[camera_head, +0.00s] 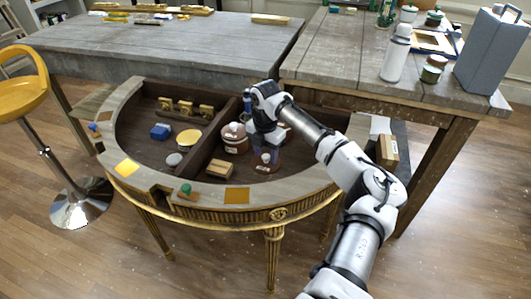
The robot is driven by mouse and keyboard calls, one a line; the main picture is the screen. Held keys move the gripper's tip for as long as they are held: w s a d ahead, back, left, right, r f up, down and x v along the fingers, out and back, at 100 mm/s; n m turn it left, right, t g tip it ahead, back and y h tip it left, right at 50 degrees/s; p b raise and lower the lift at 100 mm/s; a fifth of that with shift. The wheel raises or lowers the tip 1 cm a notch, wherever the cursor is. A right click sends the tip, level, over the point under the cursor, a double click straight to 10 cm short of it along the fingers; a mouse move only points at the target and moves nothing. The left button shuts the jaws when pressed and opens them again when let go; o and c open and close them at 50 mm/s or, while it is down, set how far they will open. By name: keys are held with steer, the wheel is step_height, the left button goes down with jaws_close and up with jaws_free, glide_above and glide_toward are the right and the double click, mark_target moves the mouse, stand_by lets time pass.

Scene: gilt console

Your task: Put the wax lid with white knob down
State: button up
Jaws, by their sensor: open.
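My gripper (267,142) is open and points down into the right compartment of the half-round gilt console (128,92). Just below its fingers is a small brown piece with a white knob (266,158), which looks like the wax lid. I cannot tell whether the fingers touch it or what it rests on. To its left stands a brown round jar (235,143) with a pale label and a whitish knob on top. Part of the compartment behind the gripper is hidden by my arm.
A dark divider (212,128) splits the console's well. The left compartment holds a blue block (160,131), a yellow disc (189,137), a grey disc (174,159) and brass pieces (186,107). A wooden block (220,169) lies in front. Grey tables (180,45) stand behind.

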mark_target(265, 157)
step_height(265, 157, up, 12)
steer(key=b, duration=0.1)
steer(key=shift+r+b, duration=0.2)
steer(key=shift+b, duration=0.15)
steer(key=shift+s+f, duration=0.1)
